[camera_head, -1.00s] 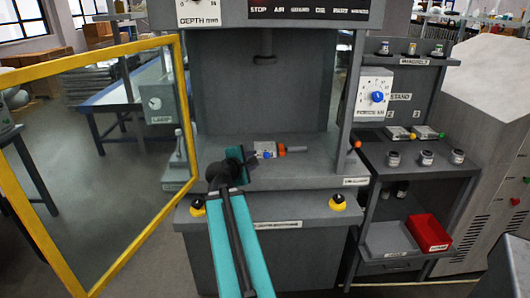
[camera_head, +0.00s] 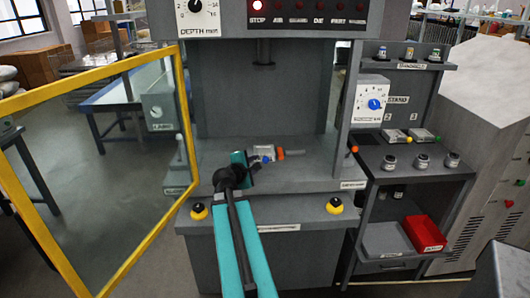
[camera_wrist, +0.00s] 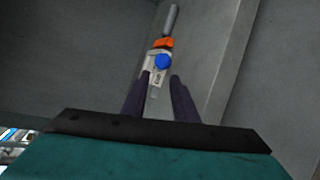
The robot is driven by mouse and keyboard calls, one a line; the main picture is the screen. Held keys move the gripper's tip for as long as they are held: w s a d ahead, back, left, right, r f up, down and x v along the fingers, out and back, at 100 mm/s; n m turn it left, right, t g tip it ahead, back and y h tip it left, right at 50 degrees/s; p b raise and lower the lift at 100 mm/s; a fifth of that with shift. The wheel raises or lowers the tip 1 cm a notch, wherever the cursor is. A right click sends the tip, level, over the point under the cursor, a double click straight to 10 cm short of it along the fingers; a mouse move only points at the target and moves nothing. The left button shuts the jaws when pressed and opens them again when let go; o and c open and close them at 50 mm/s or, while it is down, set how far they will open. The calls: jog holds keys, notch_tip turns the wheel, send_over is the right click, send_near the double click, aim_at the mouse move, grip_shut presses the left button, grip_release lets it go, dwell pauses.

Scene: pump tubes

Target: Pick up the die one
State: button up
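The two dark fingers are apart, on either side of the block's near end. I cannot tell whether they touch it.
A yellow-framed glass door (camera_head: 92,68) stands open at left. The press ram (camera_head: 264,52) hangs above the bed.

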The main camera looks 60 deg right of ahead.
send_near(265, 154)
jog(key=shift+s+f, duration=0.3)
jog(key=shift+s, duration=0.65)
jog(key=shift+d, duration=0.15)
jog(key=shift+f+p, duration=0.1)
jog(key=shift+p, duration=0.2)
jog(key=shift+p+x, duration=0.75)
jog(key=shift+x, duration=1.9)
grip_shut()
